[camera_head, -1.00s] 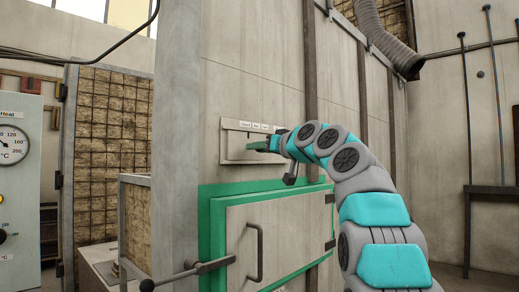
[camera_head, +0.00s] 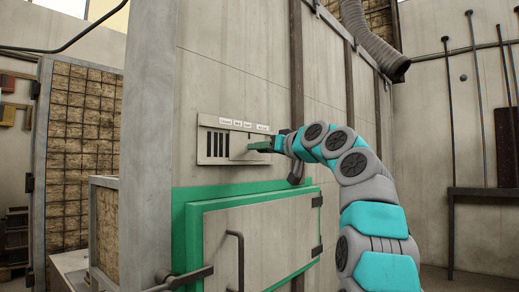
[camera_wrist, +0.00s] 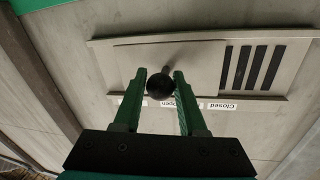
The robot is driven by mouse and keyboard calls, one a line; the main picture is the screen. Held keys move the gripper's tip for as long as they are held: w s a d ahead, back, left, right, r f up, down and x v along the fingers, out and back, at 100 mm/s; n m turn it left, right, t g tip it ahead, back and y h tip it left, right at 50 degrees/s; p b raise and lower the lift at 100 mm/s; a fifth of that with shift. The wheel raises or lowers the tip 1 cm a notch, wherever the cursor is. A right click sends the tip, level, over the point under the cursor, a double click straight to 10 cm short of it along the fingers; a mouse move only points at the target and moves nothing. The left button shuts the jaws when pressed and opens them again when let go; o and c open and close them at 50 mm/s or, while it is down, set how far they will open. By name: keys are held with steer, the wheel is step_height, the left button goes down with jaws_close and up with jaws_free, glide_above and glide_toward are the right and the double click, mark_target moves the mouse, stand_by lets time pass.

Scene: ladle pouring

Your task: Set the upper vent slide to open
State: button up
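The upper vent is a pale panel (camera_head: 202,150) on the wall above the green-framed door. Several dark vertical slots (camera_head: 217,146) show at its left, and they also show at the right of the wrist view (camera_wrist: 252,67). The slide plate (camera_wrist: 200,62) covers the rest of the opening.
The green-framed door (camera_head: 245,235) with a handle and latch bar is below the vent. A grey post (camera_head: 150,130) stands left of the panel. A flexible duct (camera_head: 375,40) hangs at upper right. The wall right of the vent is plain with dark upright strips.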

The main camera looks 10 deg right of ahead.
steer(key=o, duration=0.4)
steer(key=shift+w+d, duration=0.1)
steer(key=shift+d, duration=0.15)
steer(key=b+v, duration=0.3)
steer(key=v, duration=0.4)
steer(key=shift+s+d, duration=0.15)
steer(key=shift+s, duration=0.2)
